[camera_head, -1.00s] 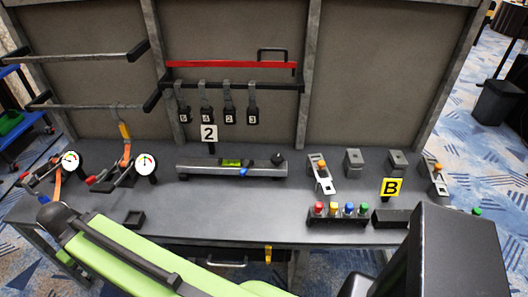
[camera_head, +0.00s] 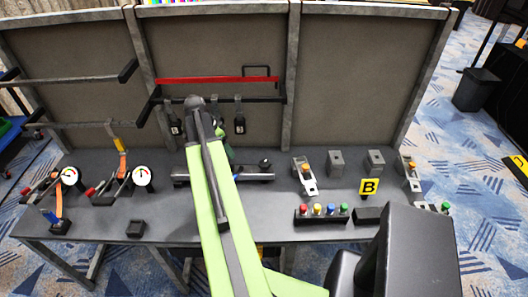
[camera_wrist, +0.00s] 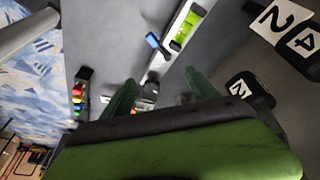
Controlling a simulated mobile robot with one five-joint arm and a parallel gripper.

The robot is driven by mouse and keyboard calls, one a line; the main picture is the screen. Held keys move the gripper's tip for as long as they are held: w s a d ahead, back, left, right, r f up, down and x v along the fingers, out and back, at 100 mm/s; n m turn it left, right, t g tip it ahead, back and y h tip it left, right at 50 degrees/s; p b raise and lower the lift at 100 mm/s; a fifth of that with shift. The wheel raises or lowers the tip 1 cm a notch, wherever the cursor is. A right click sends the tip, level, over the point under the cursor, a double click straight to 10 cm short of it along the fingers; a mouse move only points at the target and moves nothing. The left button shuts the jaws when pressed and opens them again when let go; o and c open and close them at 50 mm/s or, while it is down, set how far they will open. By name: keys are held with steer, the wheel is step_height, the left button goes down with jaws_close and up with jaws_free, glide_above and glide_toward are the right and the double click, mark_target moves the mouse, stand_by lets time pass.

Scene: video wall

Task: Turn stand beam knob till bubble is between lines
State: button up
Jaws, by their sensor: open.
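The stand beam (camera_head: 254,178) lies on the bench, its middle hidden behind my arm in the head view. The wrist view shows the beam (camera_wrist: 172,55) running diagonally, with a bright green bubble vial (camera_wrist: 186,27) and a blue knob (camera_wrist: 155,43) at its side. The bubble and lines are too small to tell. A black ball knob (camera_head: 265,163) stands on the beam's right end. My gripper (camera_wrist: 158,78) is open and empty, its dark green fingers apart above the beam's end, away from the blue knob. In the head view it is mostly hidden behind my arm.
Numbered black tags (camera_head: 239,124) hang from the rack under a red bar (camera_head: 218,80). Gauges (camera_head: 143,176) stand at left. The bench front (camera_head: 170,222) left of my arm is mostly bare.

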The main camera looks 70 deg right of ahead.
steer(key=s+d+r+m+g, duration=0.1)
steer(key=s+d+r+m, duration=0.1)
steer(key=s+d+m, duration=0.35)
steer(key=n+b, duration=0.2)
steer(key=b, duration=1.4)
glide_toward(264, 163)
steer(key=x, duration=0.9)
steer(key=shift+r+p, duration=0.15)
steer(key=shift+p, duration=0.15)
steer(key=c, duration=1.3)
steer(key=shift+s+a+n+t+h, duration=0.15)
steer(key=shift+n+t+h, duration=0.2)
steer(key=shift+n, duration=0.8)
steer(key=shift+c, duration=0.2)
steer(key=n+t, duration=0.1)
steer(key=n, duration=0.1)
steer(key=shift+n, duration=0.3)
